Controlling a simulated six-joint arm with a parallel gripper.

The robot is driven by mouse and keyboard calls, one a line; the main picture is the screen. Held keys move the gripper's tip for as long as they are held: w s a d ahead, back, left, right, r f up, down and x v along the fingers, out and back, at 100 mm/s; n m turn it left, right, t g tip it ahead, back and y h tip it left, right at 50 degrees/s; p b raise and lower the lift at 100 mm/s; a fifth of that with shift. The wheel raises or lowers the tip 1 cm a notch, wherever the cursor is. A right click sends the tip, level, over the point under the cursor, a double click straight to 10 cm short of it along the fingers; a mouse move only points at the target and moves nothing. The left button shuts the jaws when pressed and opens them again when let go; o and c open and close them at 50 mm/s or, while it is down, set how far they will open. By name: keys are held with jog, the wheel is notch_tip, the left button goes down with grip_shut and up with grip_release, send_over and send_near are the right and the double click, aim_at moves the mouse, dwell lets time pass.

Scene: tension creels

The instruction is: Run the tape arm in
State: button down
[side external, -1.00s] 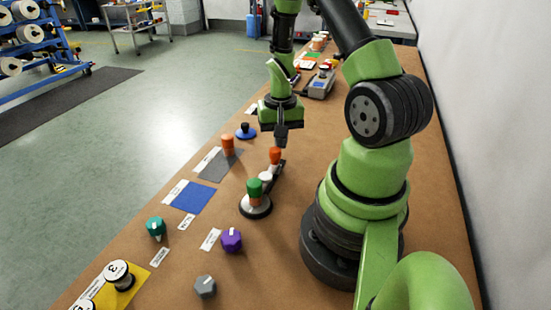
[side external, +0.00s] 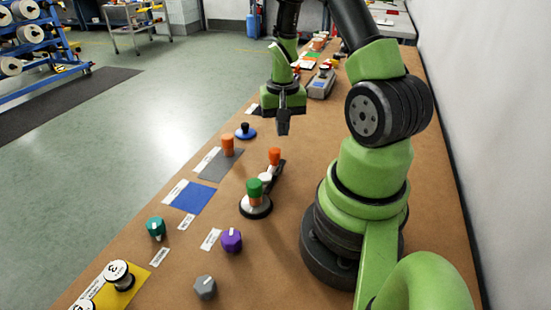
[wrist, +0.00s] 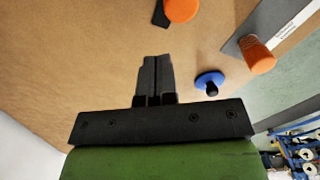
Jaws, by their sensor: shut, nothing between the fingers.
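A dark arm (side external: 280,171) with an orange knob (side external: 274,156) at its far end runs from near a black round base (side external: 257,209); it looks like the tape arm. A white knob (side external: 265,177) sits along it. A green-topped orange post (side external: 254,190) stands on the round base. In the wrist view the orange knob (wrist: 183,8) is cut off at the top edge, a dark piece beside it. My gripper (side external: 284,129) is shut and empty, raised above the table beyond the orange knob and apart from it. Its closed fingers show in the wrist view (wrist: 157,62).
An orange peg (side external: 228,145) stands on a grey mat (side external: 207,172). A blue disc with a black knob (side external: 245,132) is left of my gripper. A blue mat (side external: 194,198), teal knob (side external: 156,228), purple knob (side external: 231,240) and grey knob (side external: 205,287) lie nearer the camera.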

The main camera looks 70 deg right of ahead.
jog(key=shift+r, duration=2.15)
jog(key=w+a+r+n+t, duration=0.2)
jog(key=a+r+n+t, duration=0.2)
jog(key=a+r, duration=0.85)
jog(key=s+a+r+n+t+y, duration=0.2)
jog(key=s+a+r, duration=0.4)
jog(key=a, duration=0.3)
jog(key=shift+s+a+r+n+t, duration=0.35)
jog(key=shift+s+n+t, duration=0.25)
jog(key=shift+n, duration=0.4)
jog(key=shift+d, duration=0.1)
